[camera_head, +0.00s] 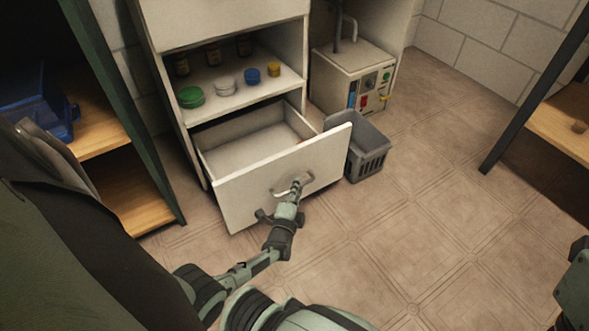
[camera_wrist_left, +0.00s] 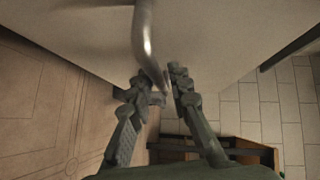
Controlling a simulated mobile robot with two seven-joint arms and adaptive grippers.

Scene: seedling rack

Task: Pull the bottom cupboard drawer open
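The bottom cupboard drawer (camera_head: 255,205) is pulled well out of the white cupboard (camera_head: 170,90), and its empty-looking inside shows from above. Its metal handle (camera_head: 305,184) is on the front panel; it also shows in the left wrist view (camera_wrist_left: 146,38). My left gripper (camera_head: 294,187) is at the handle in front of the drawer. In the left wrist view the handle bar runs down between the two fingers of the left gripper (camera_wrist_left: 163,88), which are closed in on it. My right gripper is not in view.
A grey basket (camera_head: 367,146) stands on the floor close beside the drawer's right end. A shelf above the drawer holds jars and a green lid (camera_head: 190,97). A control box (camera_head: 350,75) stands behind the basket. Tiled floor (camera_head: 440,220) is clear at the right.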

